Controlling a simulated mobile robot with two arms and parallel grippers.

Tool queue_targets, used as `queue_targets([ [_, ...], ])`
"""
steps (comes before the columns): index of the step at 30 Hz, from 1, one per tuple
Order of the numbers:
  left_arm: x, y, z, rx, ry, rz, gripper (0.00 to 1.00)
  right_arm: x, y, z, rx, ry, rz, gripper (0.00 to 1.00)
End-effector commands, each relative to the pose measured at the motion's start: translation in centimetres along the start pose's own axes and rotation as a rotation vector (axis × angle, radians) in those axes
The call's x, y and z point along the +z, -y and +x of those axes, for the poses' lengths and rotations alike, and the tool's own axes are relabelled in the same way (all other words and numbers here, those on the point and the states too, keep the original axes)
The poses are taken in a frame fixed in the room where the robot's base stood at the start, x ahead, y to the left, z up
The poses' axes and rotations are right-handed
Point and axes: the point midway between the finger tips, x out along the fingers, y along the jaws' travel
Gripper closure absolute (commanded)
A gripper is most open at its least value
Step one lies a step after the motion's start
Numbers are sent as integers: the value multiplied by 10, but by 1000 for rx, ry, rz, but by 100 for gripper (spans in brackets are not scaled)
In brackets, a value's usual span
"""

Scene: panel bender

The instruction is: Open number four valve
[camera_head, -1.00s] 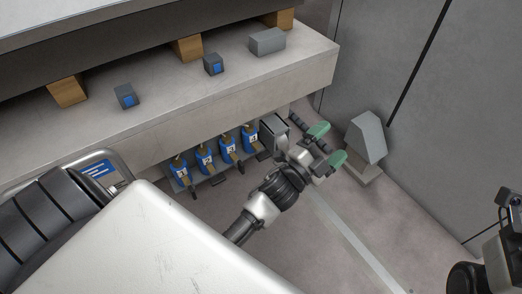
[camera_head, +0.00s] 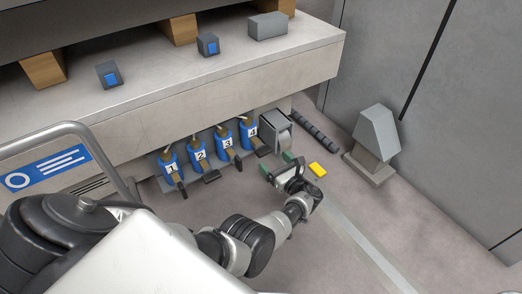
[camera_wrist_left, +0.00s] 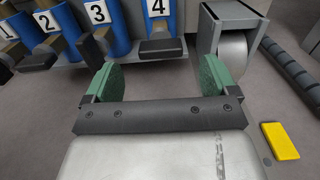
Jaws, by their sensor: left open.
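The number four valve (camera_head: 248,136) is a blue body with a white "4" label, at the right end of a row of numbered valves under the bench. Its black handle (camera_head: 264,151) sticks out at the front. In the left wrist view the number four valve (camera_wrist_left: 176,24) is at the top centre, its handle (camera_wrist_left: 163,49) just beyond the space between my fingertips. My left gripper (camera_head: 276,164) is open and empty, its green fingertips (camera_wrist_left: 158,76) apart on either side of that line, short of the handle. My right gripper is out of view.
Valves one (camera_head: 168,166), two (camera_head: 197,153) and three (camera_head: 224,141) stand to the left. A grey box with a roller (camera_head: 277,129) is close on the right. A yellow block (camera_head: 317,169) and a dark ribbed bar (camera_head: 315,131) lie on the floor.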

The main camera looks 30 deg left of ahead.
Motion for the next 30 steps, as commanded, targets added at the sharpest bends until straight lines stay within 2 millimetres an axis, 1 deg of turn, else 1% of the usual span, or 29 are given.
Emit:
queue_targets([
  [1, -2, 0, 11, 2, 2, -3, 13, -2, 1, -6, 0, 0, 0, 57],
  [6, -4, 0, 45, 2, 0, -3, 13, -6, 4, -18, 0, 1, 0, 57],
  [9, -3, 0, 61, 1, 0, -5, 13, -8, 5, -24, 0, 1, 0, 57],
  [13, -3, 0, 77, 0, -1, -3, 13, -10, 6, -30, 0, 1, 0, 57],
  [18, -1, 0, 85, -2, -2, -3, 13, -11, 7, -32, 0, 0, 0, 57],
  [25, 0, 0, 86, -2, -2, -3, 13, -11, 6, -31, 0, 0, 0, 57],
  [26, 0, 0, 86, -2, -2, -3, 14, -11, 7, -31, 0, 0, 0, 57],
  [30, 0, 0, 86, -2, -2, -4, 36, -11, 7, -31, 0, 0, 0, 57],
])
